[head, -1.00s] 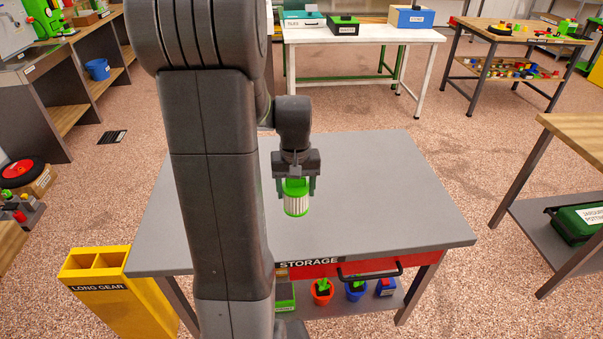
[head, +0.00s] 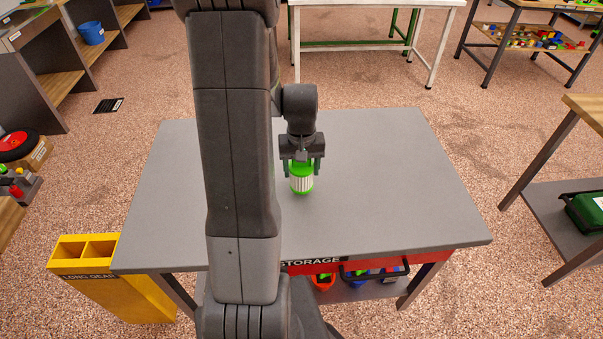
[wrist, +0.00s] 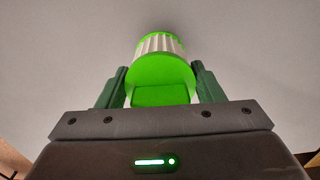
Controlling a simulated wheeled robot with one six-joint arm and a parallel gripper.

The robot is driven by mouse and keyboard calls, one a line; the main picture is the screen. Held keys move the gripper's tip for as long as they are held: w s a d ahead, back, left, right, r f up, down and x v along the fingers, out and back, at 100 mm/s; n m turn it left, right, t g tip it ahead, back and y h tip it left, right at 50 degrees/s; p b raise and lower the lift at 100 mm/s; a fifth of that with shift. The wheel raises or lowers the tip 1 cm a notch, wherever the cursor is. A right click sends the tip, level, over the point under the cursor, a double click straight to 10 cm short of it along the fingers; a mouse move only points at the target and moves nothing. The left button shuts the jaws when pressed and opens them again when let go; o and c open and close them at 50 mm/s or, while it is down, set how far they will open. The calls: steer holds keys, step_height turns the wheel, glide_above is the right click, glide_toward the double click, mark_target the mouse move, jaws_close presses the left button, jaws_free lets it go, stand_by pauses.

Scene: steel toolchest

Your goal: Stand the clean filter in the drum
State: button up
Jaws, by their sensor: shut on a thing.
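The filter (head: 301,182) is a small cylinder with white pleats and bright green end caps. My gripper (head: 302,169) is shut on it from above, over the grey table top (head: 390,190). In the wrist view the filter (wrist: 162,75) sits between the two dark green fingers of my gripper (wrist: 160,88). Whether its lower end touches the table I cannot tell. No drum can be made out in these frames.
A red drawer marked STORAGE (head: 330,267) is under the table's front edge, with pots on the shelf below. A yellow LONG GEAR bin (head: 110,285) stands at the left. The table top looks clear right of my arm.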

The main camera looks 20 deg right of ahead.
steer(key=shift+f, duration=1.25)
steer(key=shift+f, duration=0.25)
steer(key=o, duration=1)
steer(key=shift+r, duration=0.1)
